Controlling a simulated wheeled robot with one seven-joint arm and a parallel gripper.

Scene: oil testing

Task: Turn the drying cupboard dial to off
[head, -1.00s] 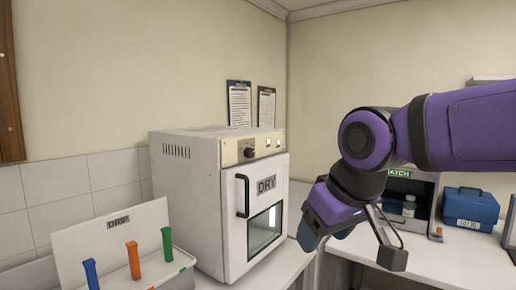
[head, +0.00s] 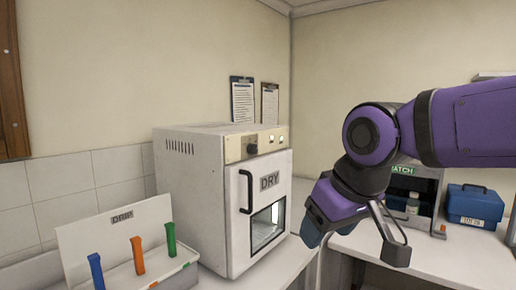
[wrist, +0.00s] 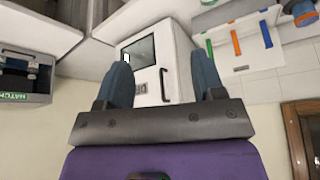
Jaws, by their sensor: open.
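The drying cupboard (head: 200,190) is a white box marked DRY on the counter, with its door shut and a black handle (head: 246,192) on the door's left side. Its dial (head: 252,149) is a small dark knob on the beige strip above the door; its exact setting is too small to tell. My gripper (head: 358,243) is open and empty, to the right of the cupboard and apart from it. In the wrist view the cupboard (wrist: 177,50) shows upside down between and beyond the gripper fingers (wrist: 165,85); the dial is not visible there.
A DRIP rack (head: 85,243) with blue, orange and green strips stands left of the cupboard. Two clipboards (head: 243,100) hang on the wall behind.

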